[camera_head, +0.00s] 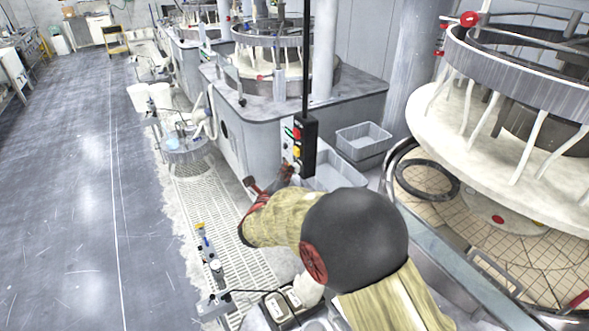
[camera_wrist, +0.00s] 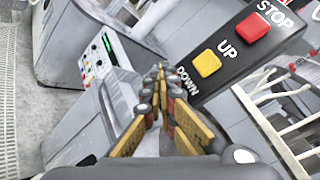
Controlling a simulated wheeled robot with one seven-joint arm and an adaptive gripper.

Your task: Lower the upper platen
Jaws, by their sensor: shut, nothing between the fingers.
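A black pendant control box (camera_head: 309,148) hangs on a dark pole beside the machine. In the wrist view the box (camera_wrist: 222,92) shows a red STOP button (camera_wrist: 254,28), a yellow UP button (camera_wrist: 206,63) and the label DOWN. The DOWN button itself is hidden behind my fingers. My gripper (camera_wrist: 160,70) is shut and empty, its tips at the box's DOWN end; I cannot tell whether they touch. In the head view my gripper (camera_head: 284,173) is just below-left of the box. The upper platen (camera_head: 440,123), a pale disc under a grey ring, is raised above the tiled lower platen (camera_head: 545,262).
A grey panel with a green display (camera_wrist: 97,55) stands left of my gripper. Grey bins (camera_head: 364,137) sit behind the box. Another polishing machine (camera_head: 255,118) stands farther back. The floor (camera_head: 75,190) at left is open, beside a white grating (camera_head: 205,215).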

